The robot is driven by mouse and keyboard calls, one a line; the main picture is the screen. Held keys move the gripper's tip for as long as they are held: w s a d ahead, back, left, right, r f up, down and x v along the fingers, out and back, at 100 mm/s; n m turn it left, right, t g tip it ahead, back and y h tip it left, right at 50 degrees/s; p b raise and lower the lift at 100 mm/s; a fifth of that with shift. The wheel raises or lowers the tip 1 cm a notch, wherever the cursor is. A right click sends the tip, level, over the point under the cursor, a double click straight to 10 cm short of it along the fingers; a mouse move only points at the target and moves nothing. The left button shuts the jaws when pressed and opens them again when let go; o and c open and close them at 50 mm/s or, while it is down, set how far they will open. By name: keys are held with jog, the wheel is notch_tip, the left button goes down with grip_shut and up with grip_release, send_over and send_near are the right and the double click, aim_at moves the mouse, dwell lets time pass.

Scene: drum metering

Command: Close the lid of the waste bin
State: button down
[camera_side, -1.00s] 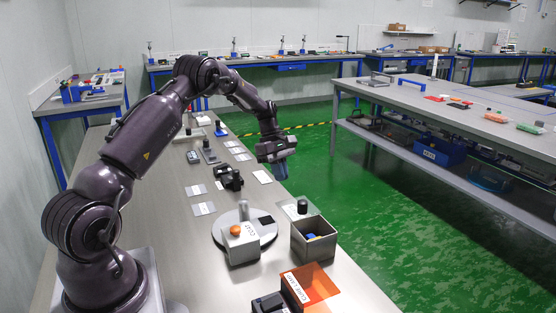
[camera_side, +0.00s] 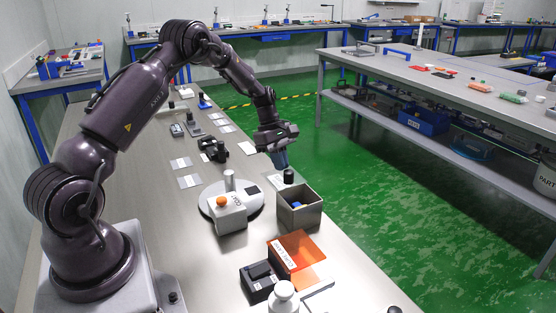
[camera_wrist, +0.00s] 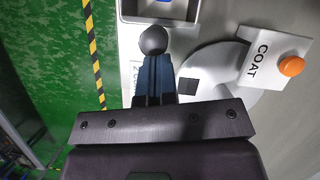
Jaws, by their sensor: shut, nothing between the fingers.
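The waste bin appears to be the grey square box (camera_side: 299,214), open at the top with something blue inside. Its near end also shows at the top of the wrist view (camera_wrist: 160,18). A dark round knob (camera_side: 289,176) stands just behind the box, on a pale plate that is mostly hidden; I cannot tell whether this is the lid or how it joins the box. My gripper (camera_side: 282,167) is shut and empty, its blue fingers pointing down at the knob. In the wrist view the fingertips reach the knob (camera_wrist: 153,40); contact is unclear.
A round grey turntable (camera_side: 212,205) with a block labelled COAT (camera_side: 229,217) and orange button stands left of the box. An orange transparent guard (camera_side: 299,257) stands in front. The table's right edge is close to the box, with green floor beyond.

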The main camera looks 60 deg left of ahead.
jog(key=d, duration=0.8)
jog(key=shift+d, duration=0.3)
